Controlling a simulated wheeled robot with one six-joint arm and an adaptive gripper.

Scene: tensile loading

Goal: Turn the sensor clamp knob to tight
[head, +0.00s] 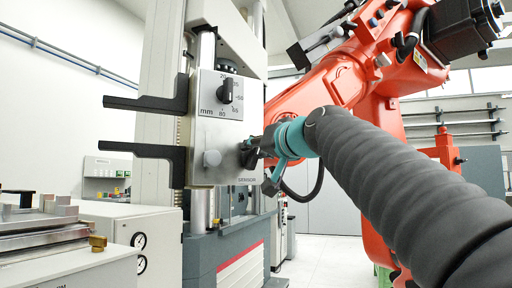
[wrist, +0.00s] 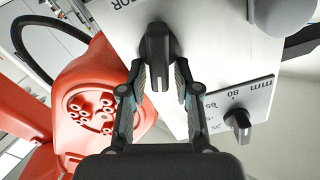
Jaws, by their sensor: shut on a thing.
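The sensor clamp knob (head: 247,156) is black and sits at the lower right of the silver sensor plate (head: 214,130), above the partly readable SENSOR lettering. In the wrist view the knob (wrist: 158,42) stands between the two dark fingers. My gripper (head: 259,147) reaches it from the right, and in the wrist view my gripper (wrist: 160,80) is shut on the knob, one finger on each side. The fingers hide part of the knob in the head view. Any tight or loose marking is not readable.
A black mm dial knob (head: 225,92) is higher on the plate; it also shows in the wrist view (wrist: 238,122). A round grey stud (head: 212,158) is left of the clamp knob. Two black arms (head: 145,103) stick out left. A large orange robot (head: 340,80) stands close behind.

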